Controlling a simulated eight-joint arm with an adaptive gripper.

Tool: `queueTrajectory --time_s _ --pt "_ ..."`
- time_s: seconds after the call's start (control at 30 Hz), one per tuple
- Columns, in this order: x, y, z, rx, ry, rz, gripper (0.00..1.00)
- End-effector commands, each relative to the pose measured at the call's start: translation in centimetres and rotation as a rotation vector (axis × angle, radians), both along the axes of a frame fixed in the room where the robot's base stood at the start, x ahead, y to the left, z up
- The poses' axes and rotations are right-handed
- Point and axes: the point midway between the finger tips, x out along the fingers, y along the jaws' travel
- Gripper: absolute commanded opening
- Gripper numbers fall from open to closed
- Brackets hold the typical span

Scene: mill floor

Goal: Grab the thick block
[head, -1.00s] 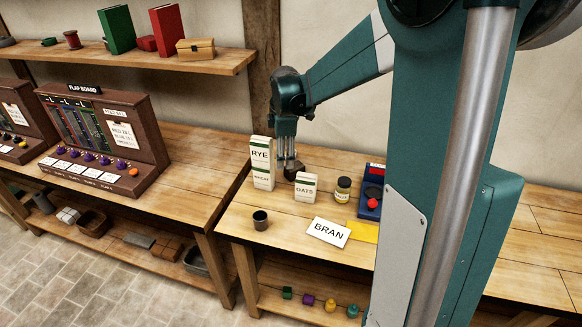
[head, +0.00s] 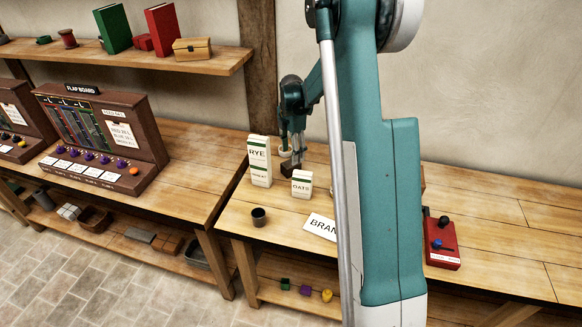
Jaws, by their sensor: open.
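A small dark brown block (head: 288,171), which looks like the thick block, sits on the bench just behind the OATS carton (head: 302,184) and right of the tall RYE carton (head: 259,161). My gripper (head: 294,155) points down from the upper left of my arm, right at the block's top. Its fingers are open. They are small and dark here, so I cannot tell whether they straddle or touch the block.
A dark cup (head: 259,217) stands at the bench's front left. A BRAN card (head: 320,227) lies partly behind my arm. A red box with a lever (head: 441,243) is at the right. My arm hides the bench's middle.

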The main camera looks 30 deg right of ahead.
Motion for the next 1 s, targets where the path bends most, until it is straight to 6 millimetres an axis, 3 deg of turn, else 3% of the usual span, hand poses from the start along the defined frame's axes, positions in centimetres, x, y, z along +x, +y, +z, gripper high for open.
queueTrajectory --time_s 0.47,0.8,1.0 --pt "0.1 -0.2 -0.4 0.002 0.004 0.010 0.51" --pt "0.2 -0.2 -2.7 0.002 0.004 0.010 0.51" --pt "0.2 -0.2 -2.9 0.002 0.004 0.010 0.51"
